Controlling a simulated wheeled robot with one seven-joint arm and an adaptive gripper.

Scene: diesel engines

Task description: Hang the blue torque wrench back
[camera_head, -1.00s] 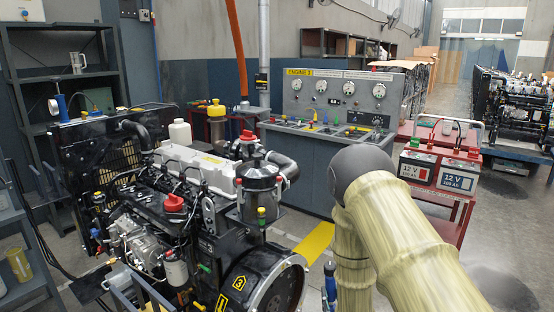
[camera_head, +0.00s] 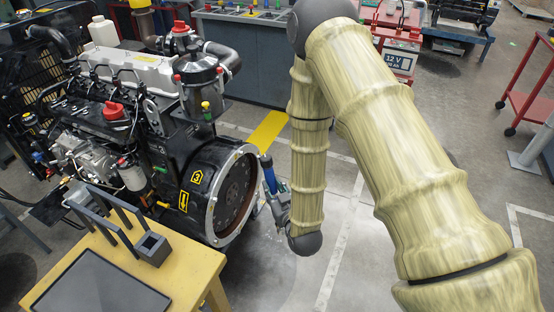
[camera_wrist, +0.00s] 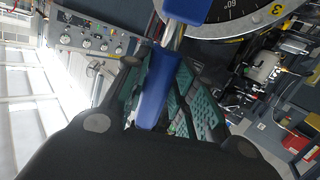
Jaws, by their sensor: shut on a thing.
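My gripper (camera_head: 277,199) is shut on the blue torque wrench (camera_head: 268,173), beside the engine's round flywheel housing (camera_head: 233,193). The wrench's blue handle stands up above the fingers in the head view. In the wrist view the blue handle (camera_wrist: 154,92) lies between the teal-padded fingers of my gripper (camera_wrist: 160,95) and runs up past the graduated rim of the flywheel (camera_wrist: 235,14). The wrench's lower end is hidden by my gripper and arm in the head view.
A yellow-topped table (camera_head: 190,262) stands at the lower left with a dark tray (camera_head: 95,287) and a grey rack with upright slats and a square socket (camera_head: 152,249). A red cart (camera_head: 530,95) stands at the far right. Grey floor right of the engine is open.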

